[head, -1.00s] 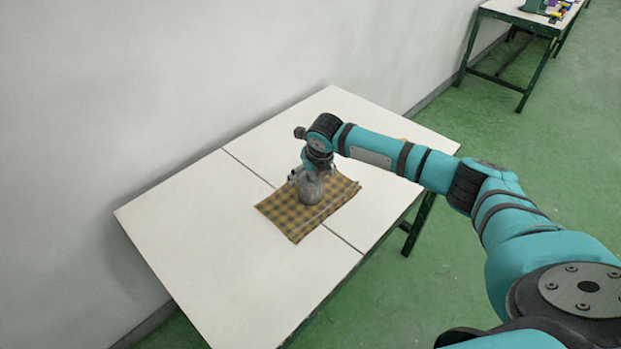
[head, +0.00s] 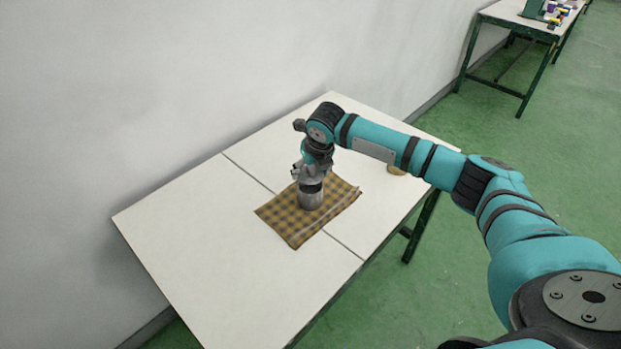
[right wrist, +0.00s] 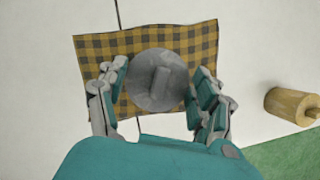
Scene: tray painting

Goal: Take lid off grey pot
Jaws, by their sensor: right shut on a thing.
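The grey pot (head: 311,201) stands upright on a yellow and dark checked cloth (head: 283,220). Its grey lid (head: 312,178) is just above it, with a dark band showing between lid and pot. My right gripper (head: 310,173) points down over the pot and is shut on the lid. In the right wrist view the round lid (right wrist: 158,80) with its raised bar handle sits between the two fingers (right wrist: 157,95), and it hides the pot below. My left gripper is not in view.
The cloth lies on a white table (head: 220,250) with seams across its top. A light wooden cylinder (right wrist: 293,106) lies near the table's edge, partly behind my arm in the head view (head: 397,169). The table's left part is clear. A wall (head: 150,90) runs behind.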

